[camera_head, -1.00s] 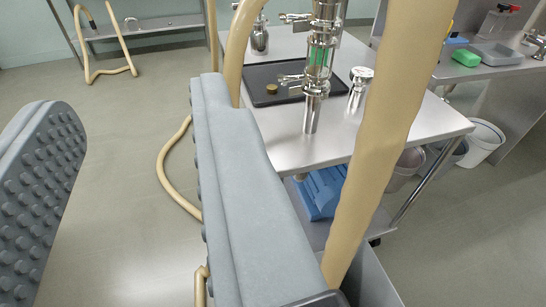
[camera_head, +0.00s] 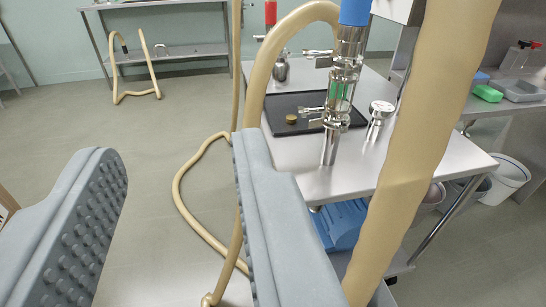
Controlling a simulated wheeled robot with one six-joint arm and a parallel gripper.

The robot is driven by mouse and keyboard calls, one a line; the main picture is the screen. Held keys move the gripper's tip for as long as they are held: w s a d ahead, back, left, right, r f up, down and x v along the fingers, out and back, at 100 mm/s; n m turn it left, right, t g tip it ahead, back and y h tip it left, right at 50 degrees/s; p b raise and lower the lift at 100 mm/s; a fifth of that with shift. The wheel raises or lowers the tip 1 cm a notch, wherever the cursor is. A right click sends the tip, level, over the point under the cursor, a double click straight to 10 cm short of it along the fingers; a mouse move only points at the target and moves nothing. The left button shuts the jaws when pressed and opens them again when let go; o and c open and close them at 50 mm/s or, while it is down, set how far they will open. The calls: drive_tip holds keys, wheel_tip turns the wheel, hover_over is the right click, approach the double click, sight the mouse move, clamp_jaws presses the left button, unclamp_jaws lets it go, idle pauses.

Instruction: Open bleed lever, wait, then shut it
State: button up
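My gripper (camera_head: 176,155) is open and empty, with two grey studded fingers spread wide at the left and middle of the view. A steel fitting with a green sight glass (camera_head: 341,93) stands on the steel table, right of and beyond my right finger. A small metal lever (camera_head: 312,112) sticks out left from its lower part. A second small lever (camera_head: 316,54) sticks out higher up. I cannot tell which is the bleed lever. A blue part (camera_head: 354,12) tops the fitting, cut by the frame edge.
A thick beige hose (camera_head: 425,150) crosses the right foreground; another loops behind my right finger. The table (camera_head: 440,155) holds a black tray (camera_head: 285,122) with a brass cap (camera_head: 291,119), plus a steel cap (camera_head: 380,110). White bucket (camera_head: 508,178) at right. Open floor lies left.

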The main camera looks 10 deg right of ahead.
drive_tip(key=w+f+n+g+h, duration=0.5)
drive_tip(key=w+f+n+h, duration=0.1)
drive_tip(key=w+f, duration=0.7)
drive_tip(key=w+a+f+n+g+h, duration=0.1)
drive_tip(key=w+f+n+g+h, duration=0.75)
drive_tip(key=f, duration=0.75)
drive_tip(key=w+f+n+g+h, duration=0.2)
drive_tip(key=w+f+n+h, duration=0.25)
drive_tip(key=w+f, duration=0.9)
drive_tip(key=shift+y, duration=0.5)
drive_tip(key=d, duration=0.5)
drive_tip(key=w+d, duration=0.1)
drive_tip(key=d, duration=0.5)
drive_tip(key=d+f, duration=0.1)
drive_tip(key=d, duration=0.5)
drive_tip(key=shift+w, duration=0.15)
drive_tip(key=shift+c, duration=0.4)
clamp_jaws()
